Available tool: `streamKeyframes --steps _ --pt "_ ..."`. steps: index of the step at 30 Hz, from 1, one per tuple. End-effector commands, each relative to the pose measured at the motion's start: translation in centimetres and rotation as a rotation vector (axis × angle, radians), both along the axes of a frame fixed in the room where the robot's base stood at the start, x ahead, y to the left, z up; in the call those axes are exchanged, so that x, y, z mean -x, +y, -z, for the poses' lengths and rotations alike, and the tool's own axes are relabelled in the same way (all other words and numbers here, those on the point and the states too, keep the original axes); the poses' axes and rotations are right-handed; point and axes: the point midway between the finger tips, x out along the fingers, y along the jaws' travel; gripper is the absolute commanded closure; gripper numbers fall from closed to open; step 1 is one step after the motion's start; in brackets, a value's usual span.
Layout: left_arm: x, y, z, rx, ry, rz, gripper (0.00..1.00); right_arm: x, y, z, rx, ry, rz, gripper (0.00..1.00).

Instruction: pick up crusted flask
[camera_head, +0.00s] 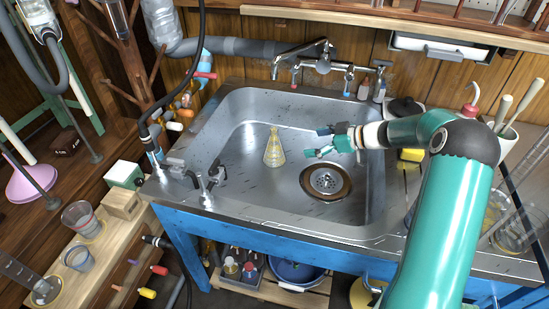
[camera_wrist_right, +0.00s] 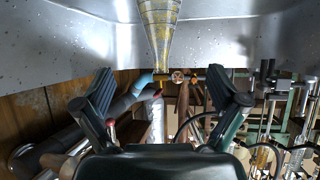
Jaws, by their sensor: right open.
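The crusted flask (camera_head: 274,150) is a yellowish conical flask with a narrow neck. It stands upright in the steel sink, left of the drain. My right gripper (camera_head: 319,142) is over the sink, to the right of the flask and apart from it, with its fingers pointing left towards it. In the right wrist view the flask (camera_wrist_right: 160,30) shows at the top centre, beyond the open, empty fingers of my right gripper (camera_wrist_right: 168,95). My left gripper is not in view.
The sink (camera_head: 225,170) has a dark-ringed drain (camera_head: 326,181) below my right gripper. A faucet (camera_head: 318,62) stands behind the basin. Small taps (camera_head: 207,190) stand at the left front rim. Beakers (camera_head: 80,220) stand on the wooden shelf at left. The basin floor around the flask is clear.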

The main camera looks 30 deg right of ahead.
Motion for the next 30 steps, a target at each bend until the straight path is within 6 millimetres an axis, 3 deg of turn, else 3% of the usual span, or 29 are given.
streamKeyframes --steps 12,20,30 --pt "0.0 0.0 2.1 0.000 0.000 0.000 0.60 -6.5 3.8 4.3 -0.001 0.001 -0.005 0.04" --pt "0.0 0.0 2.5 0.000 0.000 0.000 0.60 -8.1 4.6 5.1 0.000 0.000 -0.003 0.04" --pt "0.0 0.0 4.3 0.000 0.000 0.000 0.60 -11.1 6.2 7.6 -0.001 0.001 -0.004 0.04"
